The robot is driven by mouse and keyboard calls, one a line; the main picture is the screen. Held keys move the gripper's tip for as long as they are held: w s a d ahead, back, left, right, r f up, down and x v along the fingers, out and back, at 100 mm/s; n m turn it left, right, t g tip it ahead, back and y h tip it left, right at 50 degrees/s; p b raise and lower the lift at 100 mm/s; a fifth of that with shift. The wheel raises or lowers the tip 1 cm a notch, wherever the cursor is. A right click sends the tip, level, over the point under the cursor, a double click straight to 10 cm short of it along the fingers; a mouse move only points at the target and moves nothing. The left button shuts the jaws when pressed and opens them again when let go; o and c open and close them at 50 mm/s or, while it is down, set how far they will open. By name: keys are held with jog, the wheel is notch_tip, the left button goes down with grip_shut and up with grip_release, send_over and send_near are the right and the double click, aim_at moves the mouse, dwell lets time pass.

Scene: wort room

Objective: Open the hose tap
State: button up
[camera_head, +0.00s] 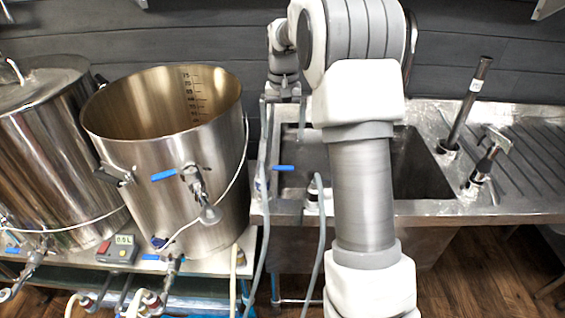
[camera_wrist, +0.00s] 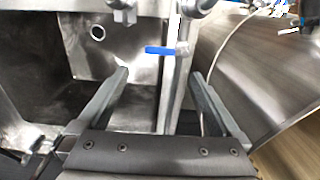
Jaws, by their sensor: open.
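The hose tap (camera_head: 263,182) is at the left front corner of the steel sink, with its blue lever (camera_head: 283,168) pointing right in the head view. The wrist view shows the blue lever (camera_wrist: 159,50) lying crosswise, beyond and between my fingertips. My gripper (camera_head: 284,104) is open and empty, above the sink's left part in the head view. In the wrist view both fingers of my gripper (camera_wrist: 160,74) show, spread to either side of the lever and apart from it. My arm hides part of the sink.
A tall steel pot (camera_head: 160,145) with its own blue-levered tap stands left of the sink (camera_head: 420,165). Another steel pot (camera_head: 50,150) is farther left. A grey hose (camera_head: 319,235) hangs at the sink front. A control box (camera_head: 117,250) sits on the bench. The right drainboard holds metal fittings.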

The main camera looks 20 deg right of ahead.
aim_at(283, 167)
notch_tip(283, 167, down, 11)
jog(key=shift+b, duration=0.6)
grip_shut()
